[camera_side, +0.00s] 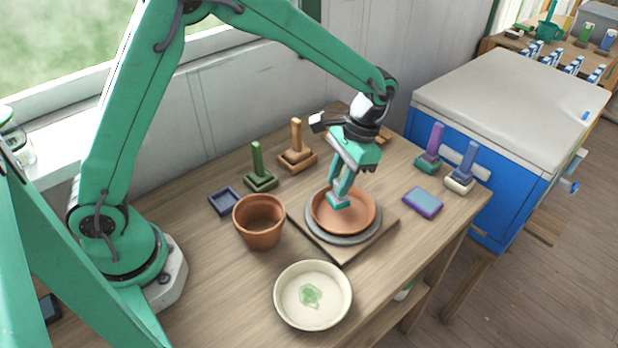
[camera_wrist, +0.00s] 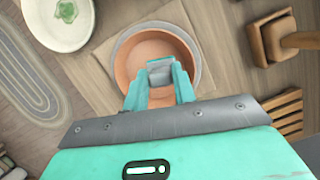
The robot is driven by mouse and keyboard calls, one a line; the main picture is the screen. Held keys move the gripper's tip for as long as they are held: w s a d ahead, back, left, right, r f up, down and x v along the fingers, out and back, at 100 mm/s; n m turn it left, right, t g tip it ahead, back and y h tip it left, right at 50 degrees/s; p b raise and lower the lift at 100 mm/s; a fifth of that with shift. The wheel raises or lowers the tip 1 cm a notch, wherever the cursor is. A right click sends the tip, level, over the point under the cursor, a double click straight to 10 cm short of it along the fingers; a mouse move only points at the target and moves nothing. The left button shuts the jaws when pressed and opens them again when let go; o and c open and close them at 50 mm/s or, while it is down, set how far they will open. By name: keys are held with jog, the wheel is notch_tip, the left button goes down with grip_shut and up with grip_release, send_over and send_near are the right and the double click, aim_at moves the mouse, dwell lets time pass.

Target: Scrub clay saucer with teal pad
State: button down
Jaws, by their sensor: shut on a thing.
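The clay saucer (camera_side: 366,212) is a shallow orange-brown dish on a grey round base on a square board. In the wrist view the saucer (camera_wrist: 133,50) shows beyond my fingers. My gripper (camera_side: 345,178) points down over the saucer, shut on the teal pad (camera_side: 338,202). The pad's flat block is low inside the saucer, near its middle, and seems to touch its floor; the exact contact is hard to tell. In the wrist view my gripper (camera_wrist: 159,82) hides part of the saucer, and a greyish piece shows between the fingers.
A terracotta pot (camera_side: 260,226) stands left of the board (camera_side: 345,257), and a cream bowl (camera_side: 291,312) with a green patch inside stands in front. Handled blocks in green (camera_side: 258,168), wood (camera_side: 297,145), purple (camera_side: 433,149) and blue (camera_side: 465,165) stand behind and right. A purple-edged sponge (camera_side: 423,202) lies right.

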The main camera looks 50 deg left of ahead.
jog(key=shift+r, duration=2.9)
jog(key=c, duration=1.8)
grip_release()
grip_shut()
